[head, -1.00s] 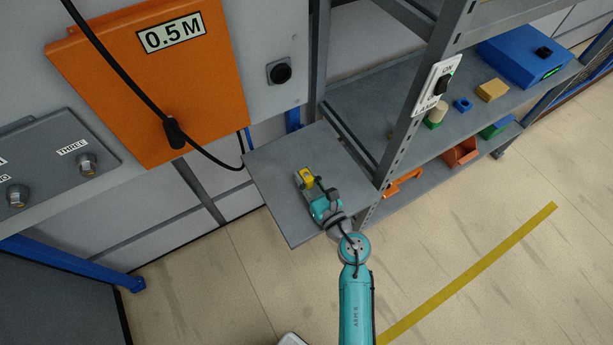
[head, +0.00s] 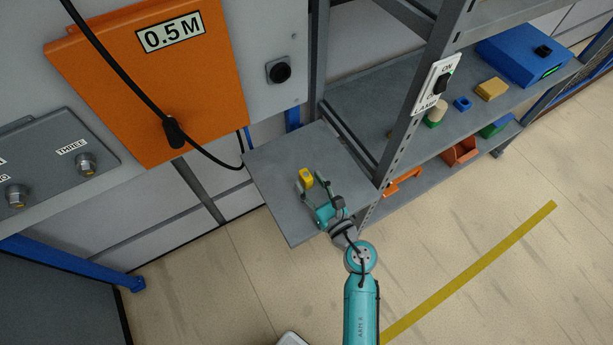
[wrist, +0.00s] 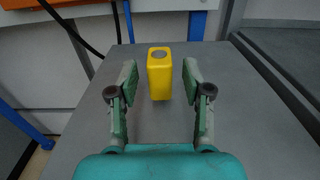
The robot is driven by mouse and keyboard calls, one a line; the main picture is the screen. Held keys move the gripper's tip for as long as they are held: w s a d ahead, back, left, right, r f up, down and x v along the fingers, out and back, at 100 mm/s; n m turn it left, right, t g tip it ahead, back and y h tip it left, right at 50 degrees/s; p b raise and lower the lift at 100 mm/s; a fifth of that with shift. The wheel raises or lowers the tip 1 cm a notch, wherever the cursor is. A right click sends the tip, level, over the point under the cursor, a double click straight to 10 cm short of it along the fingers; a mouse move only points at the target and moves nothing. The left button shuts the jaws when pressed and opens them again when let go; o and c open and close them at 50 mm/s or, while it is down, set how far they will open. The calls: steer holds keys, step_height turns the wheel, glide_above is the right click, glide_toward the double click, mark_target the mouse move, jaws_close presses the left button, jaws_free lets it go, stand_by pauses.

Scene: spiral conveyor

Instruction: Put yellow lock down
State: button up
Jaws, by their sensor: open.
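The yellow lock (head: 306,178) stands upright on the small grey side table (head: 282,218). In the wrist view the yellow lock (wrist: 160,74) shows a round grey spot on its top and stands just ahead of my gripper, between the lines of its two fingers. My gripper (head: 313,186) is over the table, on the near side of the lock. In the wrist view my gripper (wrist: 160,82) is open, with a gap between each finger and the lock. Nothing is held.
An orange panel (head: 150,80) with a hanging black cable (head: 215,158) is at the back left. A grey shelf unit (head: 375,105) with a switch plate (head: 437,85) and several small blocks stands right of the table. Most of the tabletop is bare.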

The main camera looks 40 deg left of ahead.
steer(key=v, duration=0.9)
steer(key=shift+s+d, duration=0.1)
steer(key=shift+d, duration=0.15)
steer(key=s+d+r+n+t+h, duration=0.2)
steer(key=s+d+n+h, duration=0.3)
steer(key=d, duration=0.6)
steer(key=s+d+r+n+t+h, duration=0.3)
steer(key=s+d+n+h, duration=0.3)
steer(key=s+d+n, duration=0.4)
steer(key=s+d+r+n+t+h, duration=0.2)
steer(key=s+d+r+n+h, duration=0.2)
steer(key=s+d+n, duration=0.3)
steer(key=s+d+h, duration=0.1)
steer(key=s+d, duration=0.3)
steer(key=d, duration=0.1)
steer(key=shift+d+n+t+h, duration=0.3)
steer(key=shift+d+t, duration=0.05)
steer(key=shift+t, duration=0.05)
